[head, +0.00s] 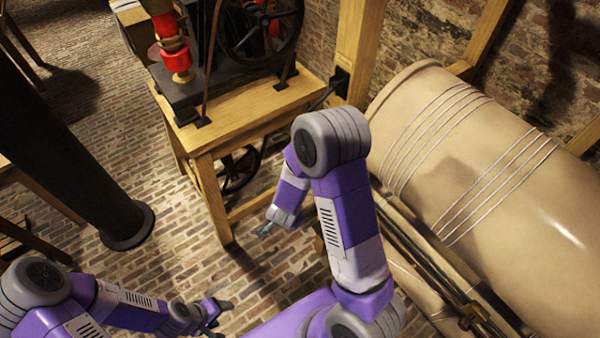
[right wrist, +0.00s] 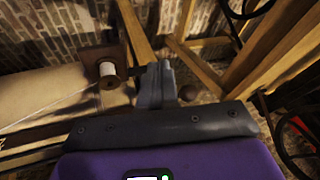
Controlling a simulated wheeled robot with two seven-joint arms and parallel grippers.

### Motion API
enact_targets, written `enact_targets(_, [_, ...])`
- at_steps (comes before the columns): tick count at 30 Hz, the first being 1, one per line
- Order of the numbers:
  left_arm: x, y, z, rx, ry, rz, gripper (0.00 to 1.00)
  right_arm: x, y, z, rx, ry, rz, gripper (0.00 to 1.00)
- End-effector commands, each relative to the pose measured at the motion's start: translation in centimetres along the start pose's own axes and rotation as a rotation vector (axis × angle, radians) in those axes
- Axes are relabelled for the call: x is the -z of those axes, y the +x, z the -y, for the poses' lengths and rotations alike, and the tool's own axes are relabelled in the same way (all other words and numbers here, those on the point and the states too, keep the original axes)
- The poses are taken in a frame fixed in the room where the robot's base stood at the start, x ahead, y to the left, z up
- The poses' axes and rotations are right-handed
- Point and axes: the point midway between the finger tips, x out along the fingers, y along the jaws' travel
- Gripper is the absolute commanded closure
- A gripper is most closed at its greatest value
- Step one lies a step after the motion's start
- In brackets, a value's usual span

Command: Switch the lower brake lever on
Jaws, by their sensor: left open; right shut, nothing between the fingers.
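A black bracket with a dark curved arm (head: 338,82) sits on the wooden post behind the machine table; I cannot tell whether it is the lower brake lever. My right gripper (head: 266,230) points down beside the table's front leg, over the brick floor. In the right wrist view its fingers (right wrist: 158,75) are shut and empty. A small round brown knob (right wrist: 188,92) shows just right of the fingers; I cannot tell whether it touches them or belongs to a lever. My left gripper (head: 216,310) is open and empty, low at the bottom left, far from the table.
A wooden table (head: 250,115) carries a black machine with red parts and a spoked wheel (head: 262,25). A large beige cylinder (head: 480,150) with wire bands lies at right. A white spool (right wrist: 107,72) shows in the right wrist view. A black column (head: 70,160) stands at left.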

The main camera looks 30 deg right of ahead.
Motion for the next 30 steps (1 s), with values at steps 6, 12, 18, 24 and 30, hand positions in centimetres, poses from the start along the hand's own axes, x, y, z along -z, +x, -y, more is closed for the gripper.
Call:
enact_targets(6, [-0.2, -3.8, -1.4, 0.0, 0.0, 0.0, 0.39, 5.9, -7.0, 3.2, 0.001, 0.367, -0.145, 1.0])
enact_targets(12, [-0.2, -4.3, -1.6, 0.0, 0.0, 0.001, 0.39, 7.0, -8.5, 3.5, -0.005, 0.482, -0.176, 1.0])
enact_targets(18, [-0.2, -4.2, -1.6, 0.0, -0.001, 0.001, 0.39, 7.0, -8.4, 3.5, -0.006, 0.485, -0.176, 1.0])
enact_targets(24, [-0.2, -3.9, -1.5, 0.0, -0.001, 0.001, 0.39, 7.0, -7.8, 3.4, -0.007, 0.484, -0.176, 1.0])
enact_targets(30, [-0.1, -2.7, -1.0, 0.0, 0.0, 0.001, 0.39, 7.5, -4.6, 3.1, -0.009, 0.483, -0.177, 1.0])
